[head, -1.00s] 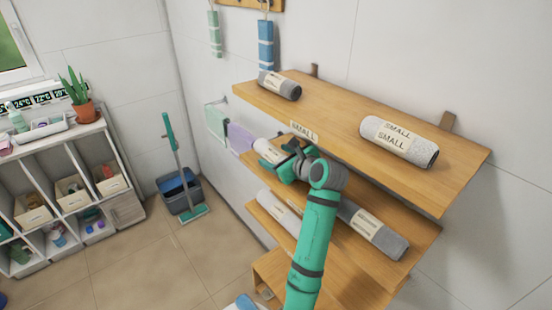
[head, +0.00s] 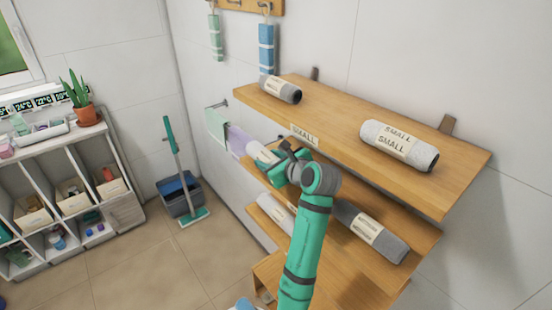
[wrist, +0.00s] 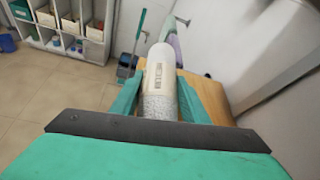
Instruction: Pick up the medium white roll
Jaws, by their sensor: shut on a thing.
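My gripper (head: 277,168) is at the left end of the middle shelf, shut on a white roll (head: 259,151). In the wrist view the roll (wrist: 158,75) lies between the two fingers of my gripper (wrist: 160,98). It has a pale label band with dark print, too small to read surely, and a speckled grey-white near part. My gripper hides part of it in the head view. Whether it touches the shelf cannot be told.
The top shelf (head: 340,112) overhangs close by, with a white small roll (head: 408,158) and a grey roll (head: 280,89). A grey roll (head: 388,245) lies right on the middle shelf; a whitish roll (head: 272,208) lies lower. Towels (head: 214,125) hang left.

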